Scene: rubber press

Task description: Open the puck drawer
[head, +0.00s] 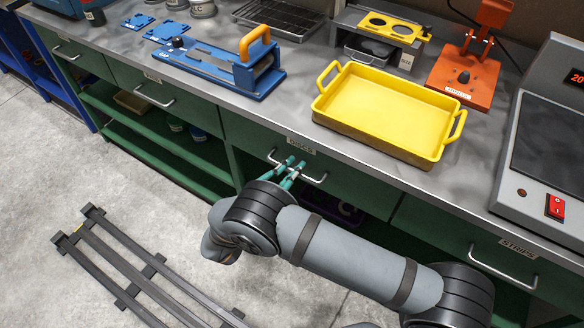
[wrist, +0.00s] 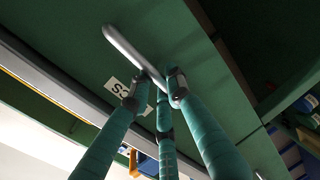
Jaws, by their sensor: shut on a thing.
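The drawer (head: 345,185) under the middle of the bench has a green front, a small white label (head: 301,145) and a silver bar handle (head: 314,180). The label's lettering is hard to read. The drawer front looks flush with the bench, so the drawer appears closed. My gripper (head: 289,168) has teal fingers and is shut on the handle near its middle. In the wrist view the handle (wrist: 125,48) runs diagonally, with my fingertips (wrist: 155,88) around its lower end. The fingers hide part of the handle and label.
A yellow tray (head: 375,108) stands on the bench above the drawer. Other drawers have handles at left (head: 155,98) and right (head: 503,268). An open shelf with a dark bin (head: 335,208) lies below. Grey floor (head: 190,215) in front is partly clear.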

